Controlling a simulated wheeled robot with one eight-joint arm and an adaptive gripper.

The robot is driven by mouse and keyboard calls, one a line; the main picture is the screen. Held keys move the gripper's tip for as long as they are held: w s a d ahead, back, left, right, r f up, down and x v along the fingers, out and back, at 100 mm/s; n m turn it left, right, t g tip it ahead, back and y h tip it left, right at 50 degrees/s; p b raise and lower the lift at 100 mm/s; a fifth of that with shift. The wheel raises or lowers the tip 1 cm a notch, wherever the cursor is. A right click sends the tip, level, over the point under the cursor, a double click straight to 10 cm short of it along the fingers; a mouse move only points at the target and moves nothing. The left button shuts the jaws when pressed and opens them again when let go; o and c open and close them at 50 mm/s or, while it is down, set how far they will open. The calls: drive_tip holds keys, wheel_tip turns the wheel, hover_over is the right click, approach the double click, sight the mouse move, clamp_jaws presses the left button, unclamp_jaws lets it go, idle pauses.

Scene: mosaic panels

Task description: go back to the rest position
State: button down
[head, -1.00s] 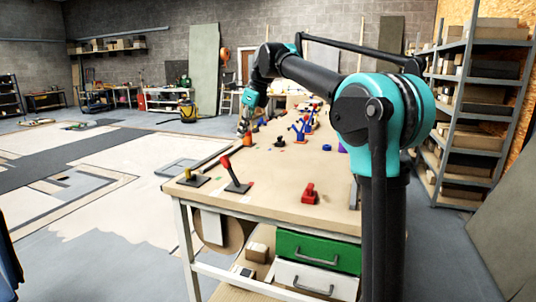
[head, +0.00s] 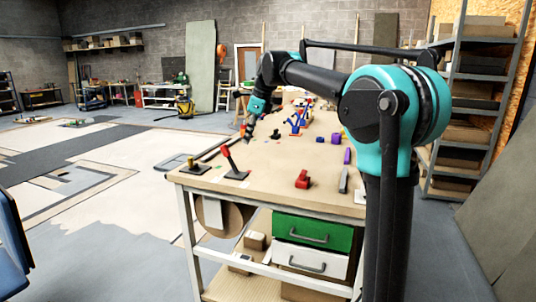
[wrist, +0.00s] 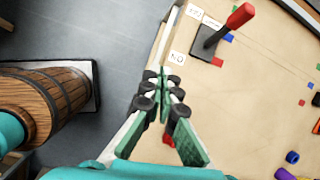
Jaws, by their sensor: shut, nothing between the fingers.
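My gripper (wrist: 162,90) is shut and empty in the wrist view, over the edge of the workbench (wrist: 250,120). In the head view my gripper (head: 247,132) is small, at the end of my teal and black arm above the left edge of the workbench (head: 265,185). A red-handled lever on a dark base (wrist: 213,38) stands ahead of my gripper in the wrist view. Part of a red thing (wrist: 168,138) shows behind the fingers.
A wooden barrel (wrist: 50,100) stands beside the bench in the wrist view. Shelving (head: 475,100) stands at the right. The floor left of the bench (head: 120,220) is mostly open.

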drive_tip(key=s+d+f+n+t+h, duration=0.1)
drive_tip(key=s+d+f+n, duration=0.45)
drive_tip(key=d+f, duration=0.35)
drive_tip(key=s+d+f+n+t+h, duration=0.1)
drive_tip(key=s+d+f+n, duration=0.45)
drive_tip(key=d+f, duration=0.4)
drive_tip(key=s+d+f+n+h, duration=0.1)
drive_tip(key=s+d+f+n, duration=0.2)
drive_tip(key=s+f, duration=0.5)
drive_tip(key=s+d+f+n, duration=0.4)
drive_tip(key=s+f+n, duration=0.2)
drive_tip(key=s+f, duration=0.3)
drive_tip(key=shift+s+d+f+h, duration=0.15)
drive_tip(key=shift+s+d+h, duration=0.2)
drive_tip(key=shift+s, duration=0.9)
drive_tip(key=shift+a, duration=0.1)
